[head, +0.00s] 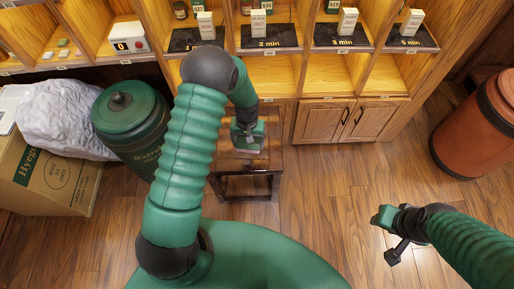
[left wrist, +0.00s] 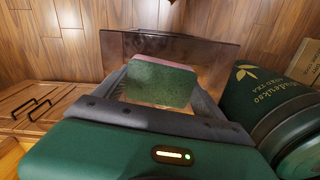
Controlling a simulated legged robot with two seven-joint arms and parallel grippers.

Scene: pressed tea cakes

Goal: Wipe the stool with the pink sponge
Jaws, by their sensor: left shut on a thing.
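The stool (head: 263,163) is small, dark and wooden, standing on the floor before the shelf unit. Its top also shows in the left wrist view (left wrist: 218,56). My left gripper (head: 247,145) is over the stool's top and shut on the pink sponge (left wrist: 160,82). The sponge's green face is toward the wrist camera, with a pink strip along its far edge. It is at or just above the stool's top; I cannot tell if they touch. My right gripper (head: 383,217) is over open floor at the right, far from the stool; its jaw opening is unclear.
A green tea canister (head: 130,118) stands left of the stool, close by, with a cardboard box (head: 48,180) and a pale cloth bundle (head: 62,115) beyond. Wooden cabinets (head: 330,122) stand behind. An orange canister (head: 480,125) is at far right. Floor right of the stool is clear.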

